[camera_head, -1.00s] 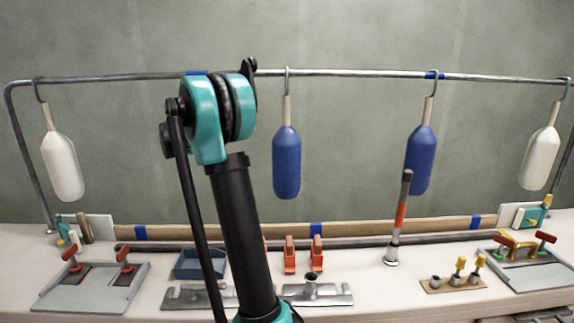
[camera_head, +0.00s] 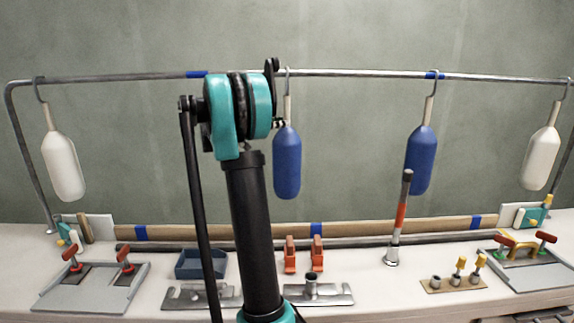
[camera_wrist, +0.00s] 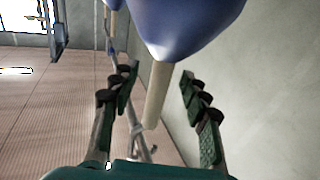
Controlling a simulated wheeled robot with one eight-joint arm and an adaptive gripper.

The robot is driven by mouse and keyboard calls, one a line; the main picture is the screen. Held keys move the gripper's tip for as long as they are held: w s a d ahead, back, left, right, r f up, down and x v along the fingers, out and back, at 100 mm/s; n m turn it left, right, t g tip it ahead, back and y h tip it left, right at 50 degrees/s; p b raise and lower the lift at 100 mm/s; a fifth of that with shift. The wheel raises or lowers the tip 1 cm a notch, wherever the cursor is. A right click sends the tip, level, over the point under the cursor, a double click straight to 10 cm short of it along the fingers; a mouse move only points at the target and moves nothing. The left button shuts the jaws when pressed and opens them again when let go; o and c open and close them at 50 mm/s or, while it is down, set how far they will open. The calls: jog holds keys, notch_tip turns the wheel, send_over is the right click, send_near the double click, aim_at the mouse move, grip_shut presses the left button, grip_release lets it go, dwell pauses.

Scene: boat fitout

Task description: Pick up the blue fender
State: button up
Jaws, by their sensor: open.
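Two blue fenders hang by hooks from the metal rail: one near the middle (camera_head: 287,165) and one further right (camera_head: 421,150), each with a pale neck on top. In the wrist view, a blue fender (camera_wrist: 190,22) is close at the top, and its pale neck (camera_wrist: 156,100) lies between the fingers. My gripper (camera_wrist: 158,74) is open, with one finger on each side of the neck; I cannot tell whether either touches it. In the head view, my arm hides most of the gripper, with dark finger parts showing beside the middle fender's neck.
White fenders hang at the far left (camera_head: 63,165) and far right (camera_head: 541,158) of the rail (camera_head: 350,73). Below, the bench holds a grey tray (camera_head: 50,300), a blue bin (camera_head: 190,266), orange clamps and an upright orange-banded tool (camera_head: 400,215).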

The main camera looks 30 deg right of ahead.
jog(key=d, duration=0.3)
jog(key=shift+s+d, duration=0.1)
jog(key=shift+d, duration=0.1)
jog(key=shift+c, duration=0.5)
grip_shut()
